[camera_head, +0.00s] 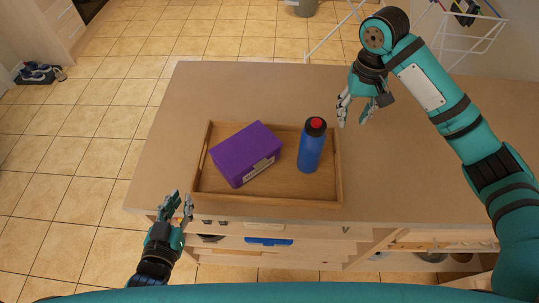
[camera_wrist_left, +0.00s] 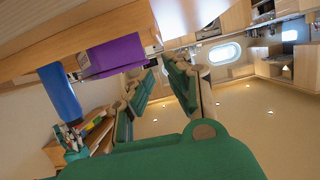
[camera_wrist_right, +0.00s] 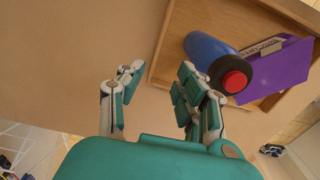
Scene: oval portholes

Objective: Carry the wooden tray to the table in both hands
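The wooden tray (camera_head: 270,197) lies on a wooden counter. It holds a purple box (camera_head: 243,152) and a blue bottle (camera_head: 311,150) with a red and black cap. My left gripper (camera_head: 179,208) is open and empty near the tray's front left corner, beside the counter's front edge. The left wrist view shows its spread fingers (camera_wrist_left: 158,85) with the box beyond. My right gripper (camera_head: 357,108) is open and empty to the right of the tray's far right corner. The right wrist view shows its fingers (camera_wrist_right: 160,85) apart, close to the tray rim (camera_wrist_right: 160,50).
The counter (camera_head: 420,160) has drawers below, one with a blue item (camera_head: 268,241). Bare counter lies right of and behind the tray. A white drying rack (camera_head: 470,40) stands at back right. Shoes (camera_head: 40,73) lie at far left. Tiled floor (camera_head: 100,120) is open at left.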

